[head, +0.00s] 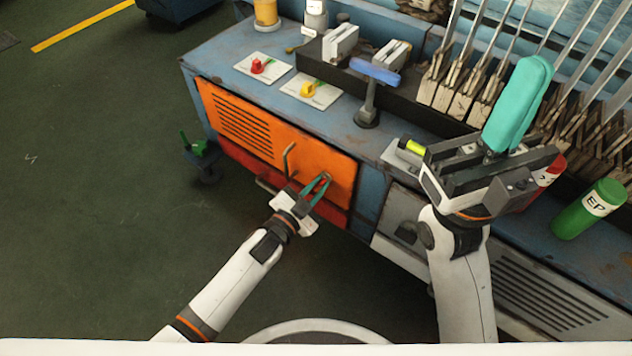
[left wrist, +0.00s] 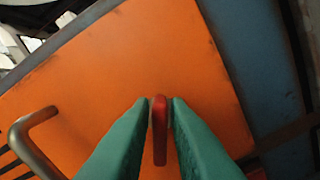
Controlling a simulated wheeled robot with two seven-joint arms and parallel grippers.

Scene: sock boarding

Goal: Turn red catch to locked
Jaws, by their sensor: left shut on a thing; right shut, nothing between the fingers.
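The red catch (left wrist: 160,130) is on the orange door (head: 325,158) of the bench cabinet, near the door's right edge. My left gripper (head: 321,183) reaches it from the front, its green fingers on either side. In the left wrist view the gripper (left wrist: 160,110) is shut on the catch, which stands upright in the picture between the fingertips. In the head view the fingers mostly hide the catch. My right gripper (head: 530,85) is raised over the bench's right part, its teal fingers shut together and empty.
A bent metal handle (head: 288,157) sticks out from the orange door left of my left gripper. On the blue bench top (head: 225,55) are a red toggle (head: 258,66), a yellow toggle (head: 308,90), a blue-topped stand (head: 368,100) and a green bottle (head: 590,208).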

